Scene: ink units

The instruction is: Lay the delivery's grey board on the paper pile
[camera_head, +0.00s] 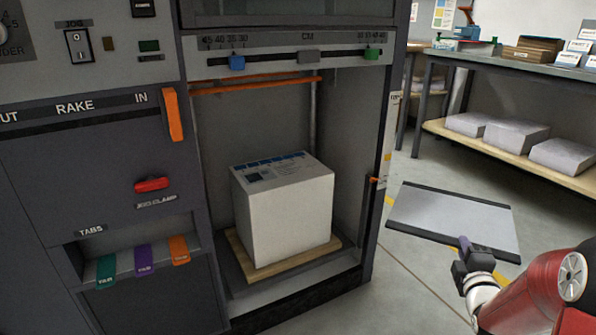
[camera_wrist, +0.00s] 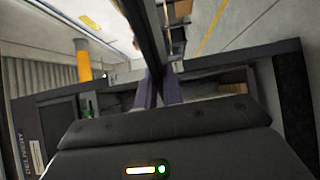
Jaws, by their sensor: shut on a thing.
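The grey board (camera_head: 452,218), a flat light-grey sheet with dark edge strips, is in the air to the right of the machine bay in the head view. My gripper (camera_head: 464,246) is shut on its near edge. In the wrist view the board (camera_wrist: 147,38) shows nearly edge-on, running up from between my gripper's purple-grey fingers (camera_wrist: 161,90). The paper pile (camera_head: 288,215), a tall white block with a blue-and-dark printed top, stands upright in the open bay on a wooden pallet (camera_head: 262,270). The board is apart from the pile.
The bay's right post (camera_head: 385,150) stands between board and pile. An orange bar (camera_head: 255,84) crosses above the pile. A bench (camera_head: 510,65) with paper stacks on its lower shelf stands behind right. A unit marked DELIVERY (camera_wrist: 25,125) shows in the wrist view.

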